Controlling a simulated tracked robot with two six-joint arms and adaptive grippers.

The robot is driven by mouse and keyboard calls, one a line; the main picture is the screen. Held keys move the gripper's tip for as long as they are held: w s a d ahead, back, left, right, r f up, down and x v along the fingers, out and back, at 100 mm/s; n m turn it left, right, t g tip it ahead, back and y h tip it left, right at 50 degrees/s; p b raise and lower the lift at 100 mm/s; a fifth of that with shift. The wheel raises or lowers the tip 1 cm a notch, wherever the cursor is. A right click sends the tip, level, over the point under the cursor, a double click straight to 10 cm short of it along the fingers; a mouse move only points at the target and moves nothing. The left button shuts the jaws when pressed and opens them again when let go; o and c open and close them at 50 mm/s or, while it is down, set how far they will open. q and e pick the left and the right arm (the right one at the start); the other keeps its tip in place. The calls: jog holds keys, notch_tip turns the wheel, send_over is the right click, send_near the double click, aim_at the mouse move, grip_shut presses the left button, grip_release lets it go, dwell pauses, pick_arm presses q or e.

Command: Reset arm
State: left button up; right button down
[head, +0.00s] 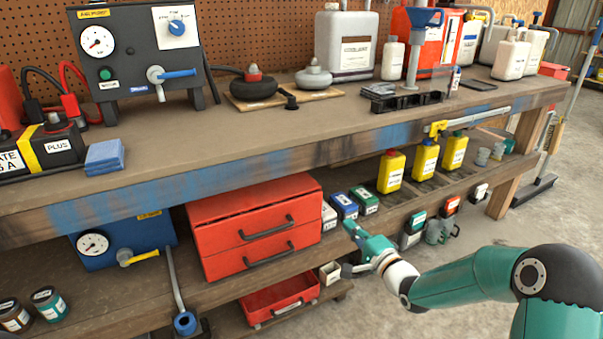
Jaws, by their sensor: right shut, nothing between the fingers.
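My right arm comes in from the lower right in the head view. Its teal right gripper (350,248) is in front of the lower shelf, to the right of the red drawer cabinet (255,228) and below the small blue and green boxes. The fingers are together with nothing held. I cannot tell whether the fingertips touch anything. My left gripper does not show.
A long wooden workbench (240,133) bears a gauge panel (133,50), canisters and a blue funnel (424,17). Its lower shelf holds yellow bottles (391,171) and small boxes (344,205). A red open tray (280,300) sits low down. Concrete floor (540,225) is free at right.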

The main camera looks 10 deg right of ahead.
jog(key=s+a+f+n+g, duration=0.1)
jog(key=s+a+f+g, duration=0.4)
jog(key=f, duration=0.7)
jog(key=s+a+f+n+g, duration=0.1)
jog(key=s+a+f+g, duration=0.2)
jog(key=s+a+f, duration=0.65)
jog(key=s+f+n+g, duration=0.4)
jog(key=s+f+n, duration=0.1)
jog(key=s, duration=0.5)
jog(key=s+f+n+g, duration=0.5)
jog(key=s+f+n, duration=0.1)
jog(key=s, duration=0.5)
notch_tip(320, 180, up, 31)
jog(key=p, duration=3)
jog(key=shift+w, duration=0.3)
jog(key=shift+d, duration=0.1)
